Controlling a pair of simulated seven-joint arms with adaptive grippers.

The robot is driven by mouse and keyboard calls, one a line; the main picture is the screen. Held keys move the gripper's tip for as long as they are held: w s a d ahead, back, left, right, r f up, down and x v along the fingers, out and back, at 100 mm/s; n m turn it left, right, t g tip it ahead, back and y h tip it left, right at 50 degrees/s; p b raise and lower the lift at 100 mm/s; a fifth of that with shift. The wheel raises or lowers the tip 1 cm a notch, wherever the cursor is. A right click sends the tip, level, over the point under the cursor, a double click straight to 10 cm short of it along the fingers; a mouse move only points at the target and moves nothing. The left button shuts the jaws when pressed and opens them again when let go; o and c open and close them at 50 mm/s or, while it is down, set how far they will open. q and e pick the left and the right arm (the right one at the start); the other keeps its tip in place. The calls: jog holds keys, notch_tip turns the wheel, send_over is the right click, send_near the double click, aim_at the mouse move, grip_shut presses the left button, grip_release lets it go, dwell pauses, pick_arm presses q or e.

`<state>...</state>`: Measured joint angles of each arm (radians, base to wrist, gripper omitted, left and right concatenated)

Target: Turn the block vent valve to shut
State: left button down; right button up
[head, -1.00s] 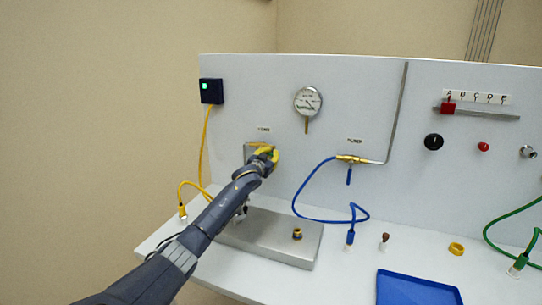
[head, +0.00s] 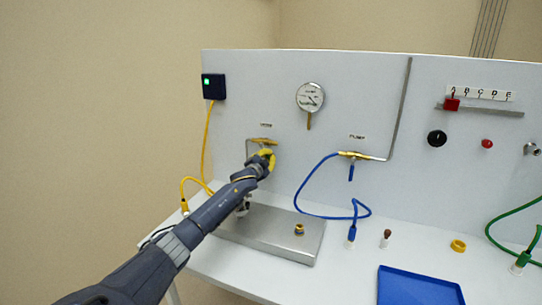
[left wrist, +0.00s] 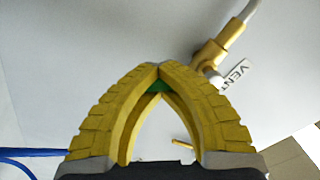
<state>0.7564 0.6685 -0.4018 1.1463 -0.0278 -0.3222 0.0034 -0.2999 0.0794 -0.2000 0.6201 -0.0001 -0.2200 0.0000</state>
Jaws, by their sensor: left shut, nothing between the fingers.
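The vent valve (head: 262,140) is a small brass fitting on the grey panel, under its label, with a thin grey pipe at its left. In the left wrist view its brass body (left wrist: 209,56) shows at upper right, beside the VENT label (left wrist: 237,77). My left gripper (head: 266,160), with yellow fingers, is just below the valve in the head view. In the left wrist view its fingertips (left wrist: 160,68) meet. A small green patch (left wrist: 157,87) shows behind them; I cannot tell whether it is the valve's handle. Contact with the valve cannot be told. My right gripper is not in view.
The pump valve (head: 355,155) with a blue handle and blue hose is to the right. A round gauge (head: 310,97) hangs between the valves. A metal plate (head: 270,235) lies below my left arm. A yellow cable (head: 206,145) runs at left, and a blue tray (head: 415,287) lies at front right.

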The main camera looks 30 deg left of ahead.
pick_arm(q)
jog(key=shift+s+a+f+m, duration=0.15)
jog(key=shift+a+m, duration=0.4)
jog(key=shift+m, duration=0.6)
jog(key=shift+s+a+f+m, duration=0.15)
jog(key=shift+a+m, duration=0.4)
jog(key=shift+m, duration=0.65)
jog(key=shift+s+a+f+m, duration=0.15)
jog(key=shift+a+m, duration=0.4)
jog(key=shift+m, duration=0.6)
jog(key=shift+w+a, duration=0.1)
